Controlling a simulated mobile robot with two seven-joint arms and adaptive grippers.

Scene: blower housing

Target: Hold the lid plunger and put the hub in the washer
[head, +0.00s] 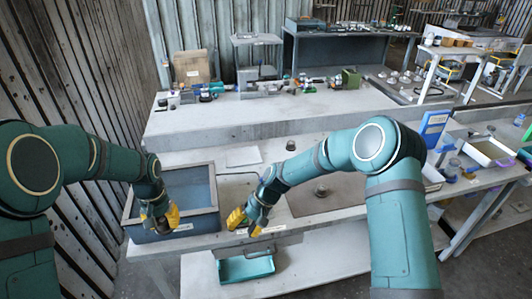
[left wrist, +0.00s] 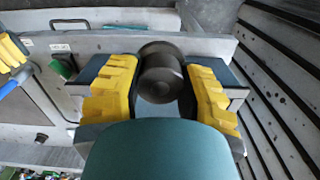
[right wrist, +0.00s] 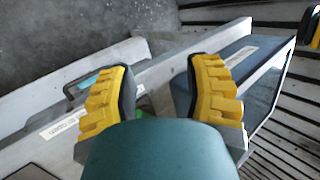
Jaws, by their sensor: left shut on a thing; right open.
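My left gripper (head: 160,217) is shut on a dark grey cylindrical part (left wrist: 160,72), which looks like the hub. It holds the hub over the blue-grey open tank (head: 207,222), which seems to be the washer; whether they touch is unclear. My right gripper (head: 247,221) is open and empty, just right of the tank near the bench's front edge. A small green part shows beside the tank in the left wrist view (left wrist: 62,66). It is partly hidden by a finger in the right wrist view. I cannot tell whether it is the lid plunger.
A teal tray (head: 246,268) sits below the bench front. A brown-grey plate with a knob (head: 321,190) lies right of my right gripper. Small parts, a tan box (head: 191,68) and a green block (head: 351,78) stand on the back bench. A slatted wall is at left.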

